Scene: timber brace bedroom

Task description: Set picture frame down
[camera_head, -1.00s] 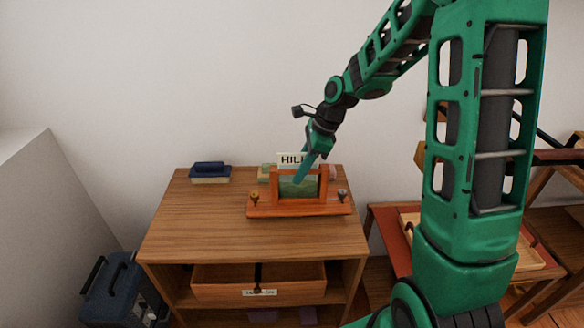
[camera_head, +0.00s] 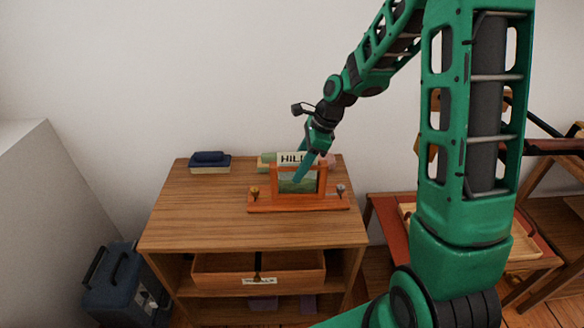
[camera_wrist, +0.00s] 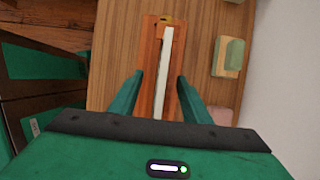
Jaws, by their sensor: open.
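In the wrist view the picture shows edge-on as a pale strip (camera_wrist: 164,75) above the orange base (camera_wrist: 150,48). My gripper (camera_head: 299,168) is at the picture's upper part, fingers pointing down. In the wrist view my gripper (camera_wrist: 158,80) is open, one finger on each side of the strip, with gaps visible.
The wooden cabinet top (camera_head: 205,220) is clear at left and front. A dark blue item on a pale block (camera_head: 210,163) sits at the back left. A green block (camera_wrist: 234,53) lies behind the frame. An open drawer (camera_head: 225,272) is below. A blue case (camera_head: 120,285) stands at left.

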